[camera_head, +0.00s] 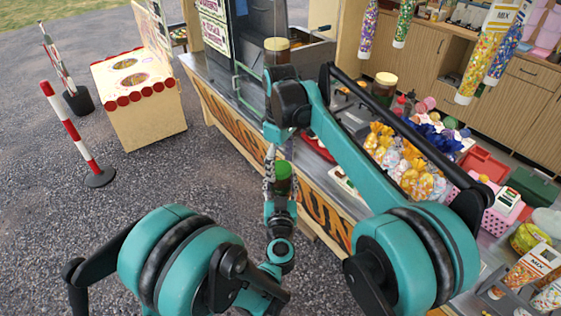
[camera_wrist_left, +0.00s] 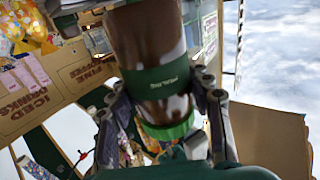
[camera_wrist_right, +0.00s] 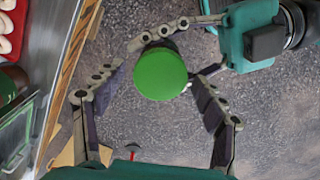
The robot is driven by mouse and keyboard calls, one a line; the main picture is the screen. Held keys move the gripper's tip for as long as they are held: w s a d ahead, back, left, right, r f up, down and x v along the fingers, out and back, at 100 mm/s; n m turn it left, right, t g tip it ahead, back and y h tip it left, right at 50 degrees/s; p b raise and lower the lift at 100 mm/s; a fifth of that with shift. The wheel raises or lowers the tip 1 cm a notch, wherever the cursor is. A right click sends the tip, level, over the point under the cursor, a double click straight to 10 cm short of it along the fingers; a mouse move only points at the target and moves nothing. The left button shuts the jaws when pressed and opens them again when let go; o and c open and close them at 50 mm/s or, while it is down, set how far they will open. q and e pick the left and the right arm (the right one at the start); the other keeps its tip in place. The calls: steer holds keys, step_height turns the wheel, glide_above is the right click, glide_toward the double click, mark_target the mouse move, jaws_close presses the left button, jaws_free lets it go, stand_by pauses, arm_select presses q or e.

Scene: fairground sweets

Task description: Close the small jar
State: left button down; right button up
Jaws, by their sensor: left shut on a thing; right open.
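The small jar (camera_wrist_left: 145,40) has brown and white contents, a dark green label and a bright green lid. My left gripper (camera_wrist_left: 160,105) is shut around its side. In the head view the jar (camera_head: 283,187) is held in the air in front of the counter, green lid (camera_head: 283,168) up. In the right wrist view the lid (camera_wrist_right: 160,74) sits on top of the jar; I cannot tell how tightly. My right gripper (camera_wrist_right: 152,108) is open above it, one finger on either side, apart from the lid. The jar's body is hidden under the lid there.
The counter (camera_head: 222,88) is beside the jar, carrying bagged sweets (camera_head: 405,170), a jar with a tan lid (camera_head: 277,50) and another with a cream lid (camera_head: 384,85). A striped post (camera_head: 70,130) and a game box (camera_head: 140,100) stand left on open gravel.

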steer(key=c, duration=1.2)
steer(key=m, duration=0.5)
steer(key=o, duration=1.4)
steer(key=shift+c, duration=0.2)
step_height(320, 180, up, 12)
